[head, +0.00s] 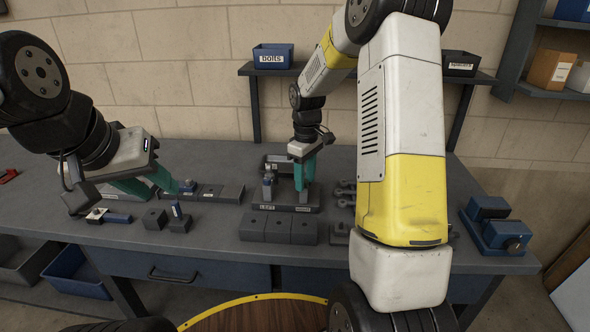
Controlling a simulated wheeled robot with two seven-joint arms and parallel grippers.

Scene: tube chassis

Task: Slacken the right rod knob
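The tube chassis fixture (262,205) stands on the bench with labels along its front edge. A left post (268,188) rises from it. My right gripper (304,180) points down at the fixture's right side, its teal fingers close together. The right rod knob is not visible; the fingers cover that spot, so I cannot tell whether they touch or hold it. My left gripper (154,187) is over the left of the bench, its teal fingers spread apart with nothing seen between them.
Grey blocks (278,228) lie in front of the fixture, and small dark blocks (155,218) lie below my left gripper. Blue clamp-like blocks (497,230) sit at the right end. A shelf with a blue bin (273,56) is behind. My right arm hides part of the bench.

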